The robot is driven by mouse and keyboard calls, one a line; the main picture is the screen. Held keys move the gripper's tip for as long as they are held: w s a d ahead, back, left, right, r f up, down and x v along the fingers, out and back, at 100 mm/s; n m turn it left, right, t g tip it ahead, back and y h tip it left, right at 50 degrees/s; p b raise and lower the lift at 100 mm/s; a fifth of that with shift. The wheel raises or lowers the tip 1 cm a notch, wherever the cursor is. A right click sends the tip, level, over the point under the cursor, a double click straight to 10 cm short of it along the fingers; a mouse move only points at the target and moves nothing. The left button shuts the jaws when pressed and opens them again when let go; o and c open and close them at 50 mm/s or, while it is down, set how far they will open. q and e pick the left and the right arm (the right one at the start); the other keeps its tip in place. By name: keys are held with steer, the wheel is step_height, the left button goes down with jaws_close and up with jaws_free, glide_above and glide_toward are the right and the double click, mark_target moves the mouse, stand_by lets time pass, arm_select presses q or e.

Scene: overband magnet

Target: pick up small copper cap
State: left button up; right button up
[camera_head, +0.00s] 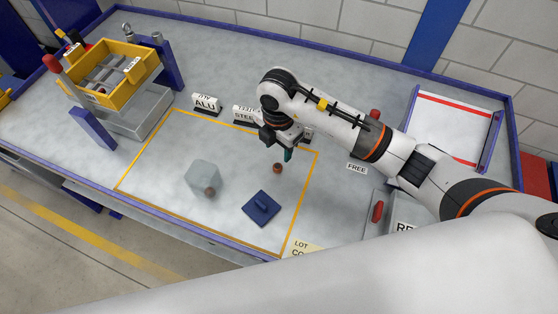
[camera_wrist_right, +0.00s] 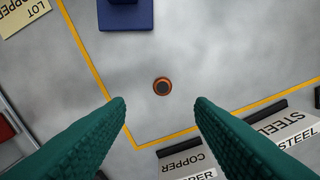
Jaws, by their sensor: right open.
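The small copper cap (camera_head: 277,168) is a small round brown piece on the grey table, inside the yellow outline near its right side. In the right wrist view the cap (camera_wrist_right: 162,86) is a dark disc with an orange rim, centred between the fingers and beyond their tips. My right gripper (camera_head: 287,154) is above the table close to the cap, pointing down. Its green fingers (camera_wrist_right: 160,108) are spread wide with nothing between them. My left gripper is not in view.
A blue block (camera_head: 262,208) lies near the cap. A grey translucent cube (camera_head: 203,177) stands farther left, with another brown piece (camera_head: 210,191) at it. Label signs, including ALU (camera_head: 206,104), line the outline's back edge. A yellow bin (camera_head: 115,75) is at back left, a white tray (camera_head: 450,122) at right.

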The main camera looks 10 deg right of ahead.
mark_target(278, 166)
step_height(278, 166, down, 3)
steer(key=shift+f+p, duration=0.15)
steer(key=shift+p, duration=0.15)
steer(key=shift+w+f, duration=0.15)
steer(key=shift+f, duration=0.1)
step_height(278, 166, down, 4)
steer(key=shift+a+f+p, duration=0.1)
steer(key=shift+f+p, duration=0.05)
steer(key=shift+p, duration=0.95)
steer(key=shift+f, duration=0.3)
steer(key=shift+c, duration=0.8)
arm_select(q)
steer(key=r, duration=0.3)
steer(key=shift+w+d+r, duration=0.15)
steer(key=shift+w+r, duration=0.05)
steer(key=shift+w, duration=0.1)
arm_select(e)
steer(key=c, duration=0.9)
